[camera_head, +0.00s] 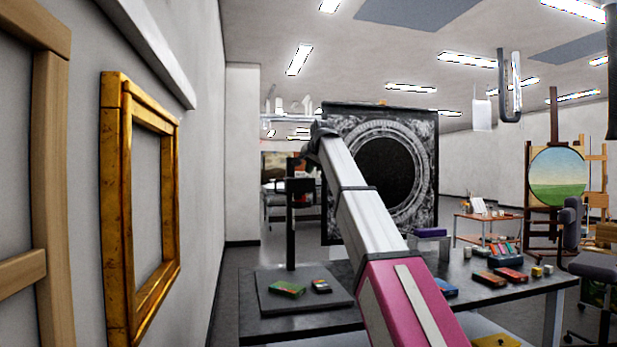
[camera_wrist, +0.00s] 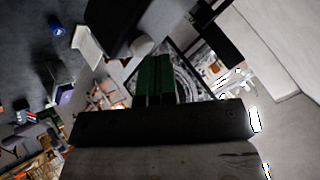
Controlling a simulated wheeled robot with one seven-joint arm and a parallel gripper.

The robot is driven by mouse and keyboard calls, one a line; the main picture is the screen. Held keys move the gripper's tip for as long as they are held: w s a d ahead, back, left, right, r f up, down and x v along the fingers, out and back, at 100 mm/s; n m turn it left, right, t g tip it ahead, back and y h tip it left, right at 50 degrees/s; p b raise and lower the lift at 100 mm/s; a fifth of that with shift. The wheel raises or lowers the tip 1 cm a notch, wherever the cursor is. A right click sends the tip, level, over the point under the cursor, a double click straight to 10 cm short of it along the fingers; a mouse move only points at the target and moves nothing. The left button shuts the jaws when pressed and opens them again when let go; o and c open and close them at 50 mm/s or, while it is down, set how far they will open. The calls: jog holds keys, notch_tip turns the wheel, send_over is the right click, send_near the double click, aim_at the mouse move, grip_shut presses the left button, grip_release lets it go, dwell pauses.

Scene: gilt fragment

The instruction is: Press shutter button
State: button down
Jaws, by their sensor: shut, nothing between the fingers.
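No shutter button can be made out in either view. In the head view, a dark upright post (camera_head: 291,225) rises from a flat dark base (camera_head: 275,302) on the table, like a copy stand. A black body (camera_head: 297,185) sits near its upper part, small and partly behind my arm; I cannot tell if it is the camera. My gripper (camera_wrist: 154,62) shows in the wrist view with its dark green fingers together and nothing between them. In the head view my arm reaches up and away, and the gripper cannot be picked out beyond the dark joint at its end.
The dark table (camera_head: 470,295) carries small boxes, including a green one (camera_head: 287,289) and a red one (camera_head: 509,275). A gilt frame (camera_head: 115,210) hangs on the left wall. A large black ornate panel (camera_head: 425,220) stands behind my arm. An easel and chair are right.

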dwell(0.5)
jog(key=shift+r, duration=0.7)
jog(key=shift+r, duration=0.15)
jog(key=shift+r, duration=2.4)
jog(key=shift+f, duration=0.1)
